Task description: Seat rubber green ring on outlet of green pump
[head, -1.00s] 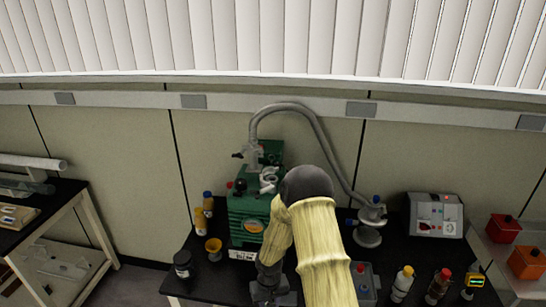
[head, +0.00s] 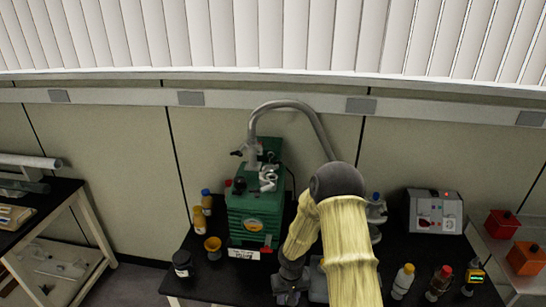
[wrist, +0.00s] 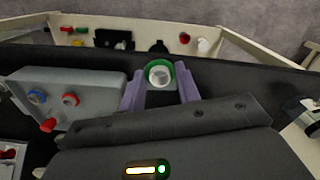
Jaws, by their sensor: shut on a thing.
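The green pump (head: 254,216) stands on the black bench, with pale curled fittings (head: 267,179) on its top and a grey hose rising from its back. I cannot tell which fitting is the outlet. My gripper (head: 290,287) is low in front of the pump and to its right, apart from it. In the wrist view, the purple fingers of my gripper (wrist: 160,82) are shut on the green ring (wrist: 160,64), which has a pale round middle. The ring is too small or hidden to make out in the head view. The pump is not recognisable in the wrist view.
A grey box with coloured caps (wrist: 70,96) is close left of the gripper in the wrist view. Bottles (head: 402,281) stand right of my arm. A grey hose (head: 300,107) arches behind.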

